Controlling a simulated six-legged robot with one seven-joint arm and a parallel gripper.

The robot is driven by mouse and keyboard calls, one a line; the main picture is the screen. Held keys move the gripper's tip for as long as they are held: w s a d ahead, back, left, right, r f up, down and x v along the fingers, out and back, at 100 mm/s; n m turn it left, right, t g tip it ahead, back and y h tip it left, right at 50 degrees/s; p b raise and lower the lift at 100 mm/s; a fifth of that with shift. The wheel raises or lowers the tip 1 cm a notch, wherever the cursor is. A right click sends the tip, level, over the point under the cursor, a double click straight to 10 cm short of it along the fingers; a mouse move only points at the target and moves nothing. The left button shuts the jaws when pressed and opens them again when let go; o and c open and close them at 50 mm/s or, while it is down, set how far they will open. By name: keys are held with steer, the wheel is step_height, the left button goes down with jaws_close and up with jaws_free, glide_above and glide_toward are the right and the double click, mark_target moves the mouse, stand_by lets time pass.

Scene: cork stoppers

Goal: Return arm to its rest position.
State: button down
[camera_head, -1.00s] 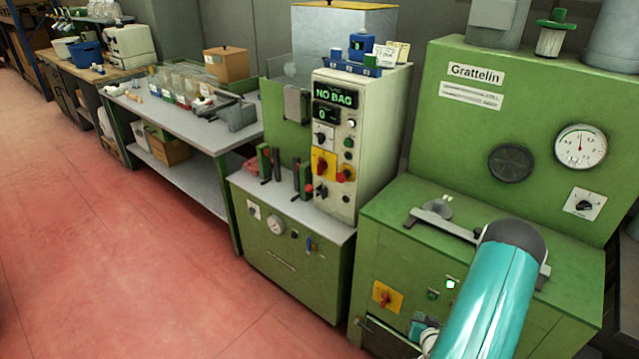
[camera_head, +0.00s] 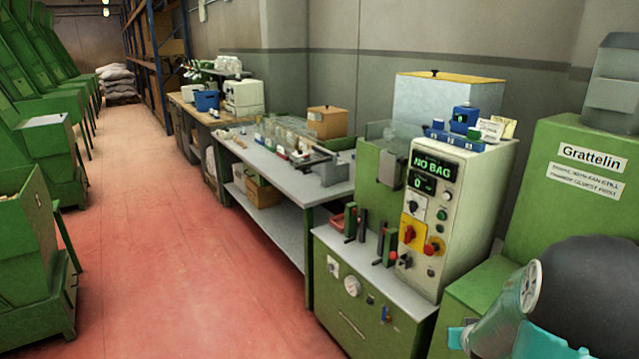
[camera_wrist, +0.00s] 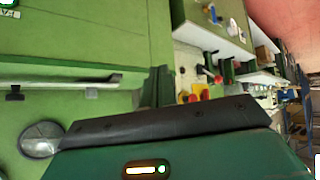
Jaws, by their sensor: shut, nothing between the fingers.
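My gripper (camera_wrist: 160,85) shows in the wrist view as two short dark fingers side by side, shut and empty, above a dark bolted bar and a teal housing with a small light. In the head view, my teal arm with a dark rounded joint is folded at the lower right corner; the fingertips cannot be made out there. The green Grattelin machine (camera_head: 575,200) stands beside and behind the arm. No object is held.
The bagging machine (camera_head: 450,215) reading "NO BAG" stands left of the arm. A grey workbench (camera_head: 285,175) with glassware is farther back. Green machines (camera_head: 30,260) line the left side. The red floor (camera_head: 170,270) between is clear.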

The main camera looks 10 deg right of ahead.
steer(key=s+a+r+n+g+y, duration=0.15)
steer(key=s+a+r, duration=0.25)
steer(key=a+r, duration=1.15)
steer(key=s+a+r+n+g+y, duration=0.1)
steer(key=s+a+r, duration=0.5)
steer(key=s+a, duration=0.8)
steer(key=shift+s+a+n+y, duration=0.15)
steer(key=shift+a+n+y, duration=0.05)
steer(key=shift+n+y, duration=0.7)
steer(key=shift+d, duration=0.15)
